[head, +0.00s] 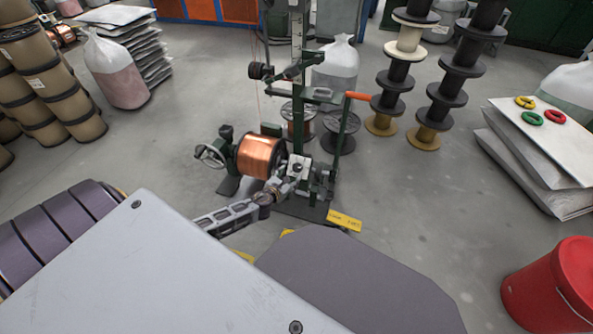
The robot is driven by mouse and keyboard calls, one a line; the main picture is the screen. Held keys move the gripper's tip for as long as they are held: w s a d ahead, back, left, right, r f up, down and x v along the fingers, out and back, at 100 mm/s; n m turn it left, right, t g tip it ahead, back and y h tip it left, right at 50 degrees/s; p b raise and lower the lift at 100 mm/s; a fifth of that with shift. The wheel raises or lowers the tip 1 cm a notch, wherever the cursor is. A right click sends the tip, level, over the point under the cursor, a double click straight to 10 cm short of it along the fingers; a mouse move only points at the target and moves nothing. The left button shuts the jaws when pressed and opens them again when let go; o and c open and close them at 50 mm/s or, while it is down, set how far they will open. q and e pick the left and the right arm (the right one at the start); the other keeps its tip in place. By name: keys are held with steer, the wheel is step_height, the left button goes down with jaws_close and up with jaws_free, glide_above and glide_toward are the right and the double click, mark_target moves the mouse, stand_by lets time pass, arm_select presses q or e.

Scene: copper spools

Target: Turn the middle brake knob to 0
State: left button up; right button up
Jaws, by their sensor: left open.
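The green winding machine (299,80) stands on the floor in the middle of the head view. A copper spool (260,156) is mounted low on it, with a handwheel (210,156) at its left. My left gripper (293,179) is open, close to the pale block at the right of the copper spool. I cannot tell whether it touches anything there. The brake knobs and their numbers are too small or hidden to make out, so the middle knob's setting does not show. My right gripper is not in view.
A yellow label (345,220) lies by the machine's base. Stacked black spools (390,103) stand behind right. A red bucket (552,285) is at the lower right. White stacked sheets (545,140) with colored rings are at the right. Brown spools (48,90) stand at the left.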

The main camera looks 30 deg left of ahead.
mark_target(297, 168)
arm_select(q)
steer(key=shift+b+x, duration=1.2)
steer(key=shift+x, duration=1.75)
steer(key=shift+b+x, duration=0.6)
steer(key=shift+x, duration=0.8)
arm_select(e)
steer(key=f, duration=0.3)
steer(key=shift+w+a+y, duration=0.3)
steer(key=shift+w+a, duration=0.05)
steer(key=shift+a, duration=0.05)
arm_select(q)
steer(key=shift+c, duration=0.2)
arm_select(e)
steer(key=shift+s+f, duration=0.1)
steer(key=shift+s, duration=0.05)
arm_select(q)
steer(key=c, duration=0.9)
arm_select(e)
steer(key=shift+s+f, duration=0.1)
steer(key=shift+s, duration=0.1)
